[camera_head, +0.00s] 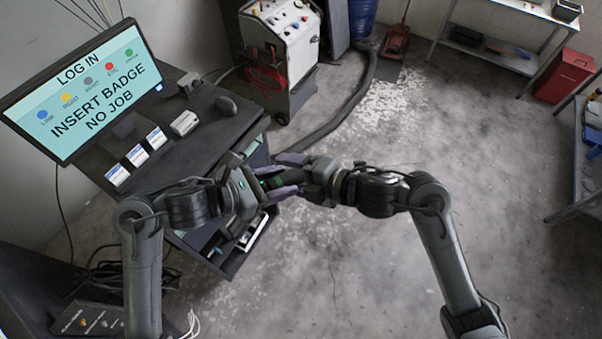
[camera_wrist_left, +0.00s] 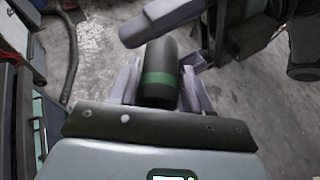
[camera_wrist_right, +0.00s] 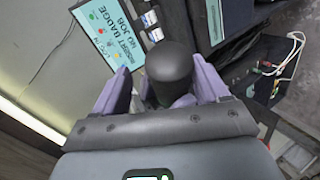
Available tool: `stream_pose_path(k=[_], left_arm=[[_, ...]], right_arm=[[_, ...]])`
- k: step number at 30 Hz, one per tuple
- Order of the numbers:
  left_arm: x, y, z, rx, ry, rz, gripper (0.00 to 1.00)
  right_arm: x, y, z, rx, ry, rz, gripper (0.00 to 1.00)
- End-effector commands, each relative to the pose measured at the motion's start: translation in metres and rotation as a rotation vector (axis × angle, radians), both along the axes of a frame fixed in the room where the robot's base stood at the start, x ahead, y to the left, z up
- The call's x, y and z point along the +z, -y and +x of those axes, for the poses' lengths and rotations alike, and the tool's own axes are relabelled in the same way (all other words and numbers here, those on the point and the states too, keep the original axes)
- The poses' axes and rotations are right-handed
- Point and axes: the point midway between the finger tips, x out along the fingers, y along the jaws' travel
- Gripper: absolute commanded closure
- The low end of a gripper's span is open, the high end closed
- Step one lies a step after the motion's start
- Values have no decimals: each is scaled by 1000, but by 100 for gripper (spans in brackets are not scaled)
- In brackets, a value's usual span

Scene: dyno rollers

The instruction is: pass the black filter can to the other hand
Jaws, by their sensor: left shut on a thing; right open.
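The black filter can (camera_wrist_left: 160,62) has a green band and is held in the air between my two grippers. My left gripper (camera_wrist_left: 160,82) is shut on it around its lower part, with a finger on each side. The can also shows, partly hidden by fingers, in the head view (camera_head: 290,180). My right gripper (camera_wrist_right: 162,88) is open, its fingers on both sides of the can's free end (camera_wrist_right: 170,62) in the right wrist view, with gaps beside it. In the head view the two grippers face each other, fingertips close together or overlapping.
A dark workstation (camera_head: 205,140) with a login screen (camera_head: 85,90), mouse (camera_head: 226,105) and cards stands at left, close behind my left gripper. A grey machine (camera_head: 285,40) with a hose stands at the back. The concrete floor (camera_head: 330,270) below is mostly clear.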

Motion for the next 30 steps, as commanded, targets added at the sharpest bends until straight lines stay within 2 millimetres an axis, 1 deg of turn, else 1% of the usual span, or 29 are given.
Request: stream_pose_path(k=[8,16,18,20,21,23,24,25,30], left_arm=[[0,0,0,0,0,-1,83],[-1,0,-1,-2,-2,1,82],[-1,0,-1,-2,-2,1,83],[-1,0,-1,-2,-3,2,83],[-2,0,-1,-2,-4,3,83],[-2,0,-1,-2,-4,3,83],[-2,0,-1,-2,-4,3,83],[-1,0,-1,-2,-3,2,83],[-1,0,0,-1,-1,1,83]], right_arm=[[0,0,0,0,0,0,26],[1,-1,1,-1,2,2,68],[2,-1,1,-1,2,3,78],[2,-1,1,0,3,4,79],[2,-1,1,0,4,4,43],[2,-1,1,0,4,4,34],[2,-1,1,0,4,4,28],[2,-1,1,0,4,4,26],[1,-1,1,-1,2,2,26]])
